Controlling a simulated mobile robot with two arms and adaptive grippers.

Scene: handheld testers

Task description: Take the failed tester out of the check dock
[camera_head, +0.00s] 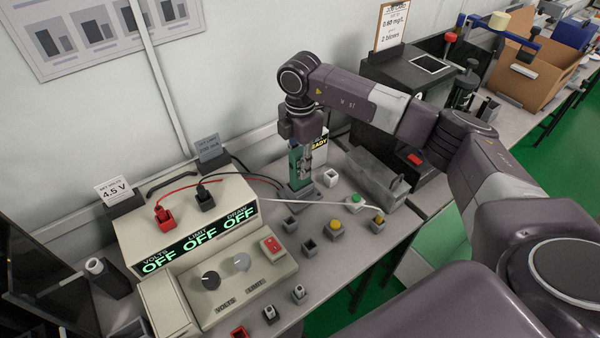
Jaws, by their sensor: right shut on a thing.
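My right gripper (307,163) points down at the back of the bench and is shut on a green upright tester (295,163). The fingers cover much of the tester. Its lower end is at a grey dock base (297,194); I cannot tell whether it is seated in it or just above it. My left gripper is not in view.
A beige power supply (195,225) reading OFF stands left of the dock, with red and black leads. Several small grey blocks and buttons (335,229) sit in front. A grey box (375,178) lies to the right. A cardboard box (530,75) is at the far right.

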